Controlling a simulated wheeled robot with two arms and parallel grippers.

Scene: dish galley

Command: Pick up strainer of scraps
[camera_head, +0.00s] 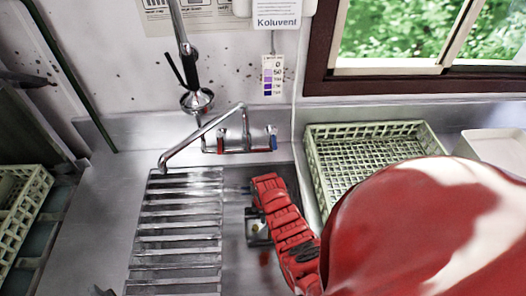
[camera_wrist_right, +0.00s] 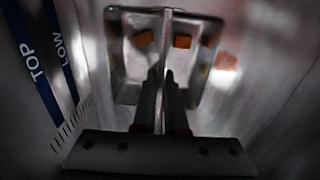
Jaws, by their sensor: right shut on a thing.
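The strainer (camera_wrist_right: 120,80) is a square metal pan with rounded corners and a thin upright piece across its middle. Orange scraps (camera_wrist_right: 182,41) lie in it on both sides of that piece. My right gripper (camera_wrist_right: 163,78) is shut on the upright piece, its fingers close together over the strainer's near half. In the head view a small part of the strainer (camera_head: 257,236) shows in the sink, mostly hidden by my red right arm. I cannot tell whether it is clear of the sink floor. My left gripper is not in view.
A slatted metal rack (camera_head: 175,240) covers the sink's left side. A faucet (camera_head: 215,135) arches behind, with a spray head (camera_head: 197,100) above. A green dish rack (camera_head: 365,150) stands right of the sink, a white bin (camera_head: 500,150) beyond it. Another green rack (camera_head: 20,205) is far left.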

